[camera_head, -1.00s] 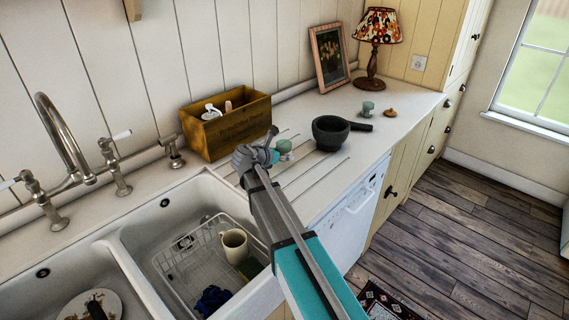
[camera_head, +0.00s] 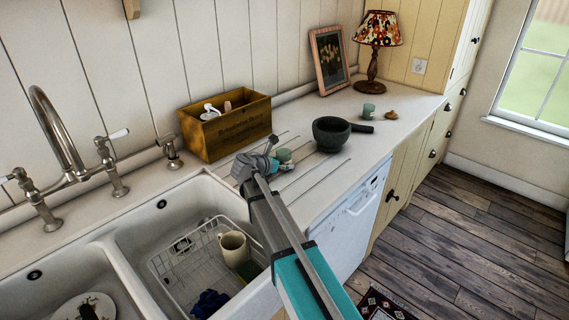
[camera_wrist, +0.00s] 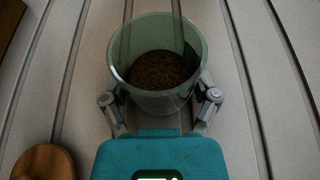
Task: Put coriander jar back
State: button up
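A green glass jar (camera_head: 284,155) with an open top stands on the worktop by my gripper. The wrist view shows this jar (camera_wrist: 155,50) upright, with dark brown, grainy contents. No label shows, so I cannot tell if it is the coriander jar. My gripper (camera_wrist: 160,95) has its fingers spread apart, one on each side of the jar's near part; contact is not clear. In the head view my gripper (camera_head: 273,160) partly hides the jar. A round wooden lid (camera_wrist: 45,162) lies at the lower left of the wrist view.
A similar green jar (camera_head: 368,111) stands farther back beside a small wooden piece (camera_head: 390,113). A dark mortar (camera_head: 331,133) stands right of my gripper. A wooden box (camera_head: 226,135) holding bottles stands behind it. The sink (camera_head: 140,215) is at left; a lamp (camera_head: 379,40) is at back.

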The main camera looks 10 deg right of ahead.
jog(key=shift+o, duration=0.9)
jog(key=shift+r, duration=0.2)
jog(key=shift+s+a+r+p, duration=0.15)
jog(key=shift+p, duration=0.15)
jog(key=p+v, duration=0.4)
jog(key=v, duration=0.6)
jog(key=shift+a+r, duration=0.15)
jog(key=shift+a, duration=0.05)
jog(key=shift+s+a+r, duration=0.15)
jog(key=shift+s+a, duration=0.2)
jog(key=shift+a, duration=0.05)
